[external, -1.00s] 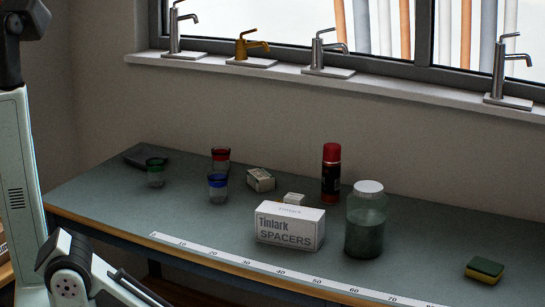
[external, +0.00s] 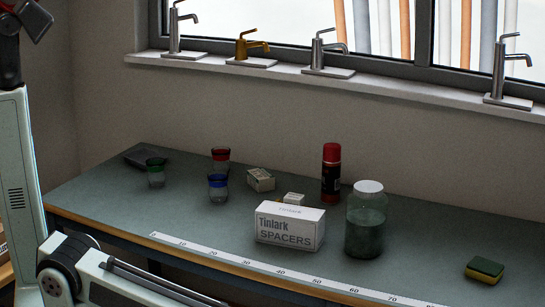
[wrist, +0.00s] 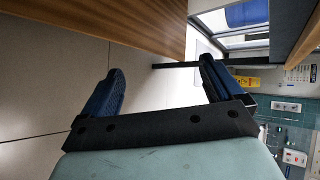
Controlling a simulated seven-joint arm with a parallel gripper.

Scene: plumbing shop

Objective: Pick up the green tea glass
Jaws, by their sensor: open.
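The green tea glass (external: 156,173) stands upright at the left end of the grey-green workbench, a small clear glass with a green rim. A blue-rimmed glass (external: 218,188) and a red-rimmed glass (external: 221,160) stand to its right. My gripper (wrist: 162,88) shows in the wrist view with its two dark blue fingers apart and nothing between them. It faces a pale wall and wooden panels, and no glass is in that view.
On the workbench (external: 110,195) stand a Tinlark spacers box (external: 288,228), a lidded jar (external: 366,222), a red-capped can (external: 331,175), small boxes (external: 260,180), a sponge (external: 484,270) and a dark flat object (external: 147,157). A measuring strip (external: 280,271) runs along the front edge.

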